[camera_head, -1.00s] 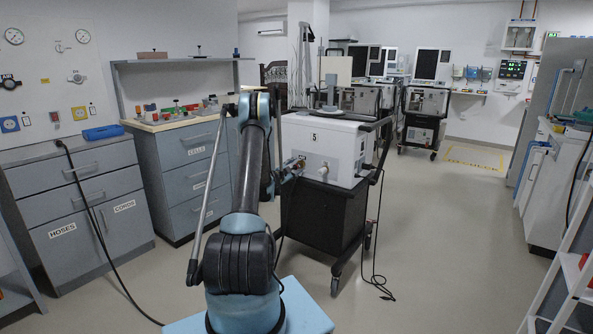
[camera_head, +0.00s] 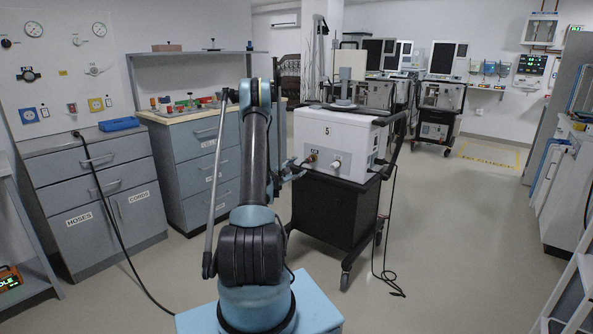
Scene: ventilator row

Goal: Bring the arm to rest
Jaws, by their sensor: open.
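My arm (camera_head: 255,165) rises from its light-blue base in the lower middle and bends at a high elbow. The far part beyond the elbow is mostly hidden behind the near link. My gripper (camera_head: 291,170) shows only in part, small and dark, just right of the arm. It appears in front of or beside the left edge of the white ventilator (camera_head: 345,140) marked 5; the gap cannot be judged. I see nothing held in it, and its fingertips are hard to make out.
The ventilator stands on a black wheeled cart (camera_head: 335,210), with a cable hanging to the floor at its right. Grey drawer cabinets (camera_head: 95,190) and a wooden-topped bench (camera_head: 165,117) with small parts stand left. More ventilators (camera_head: 440,105) stand behind. Floor (camera_head: 450,240) is open at right.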

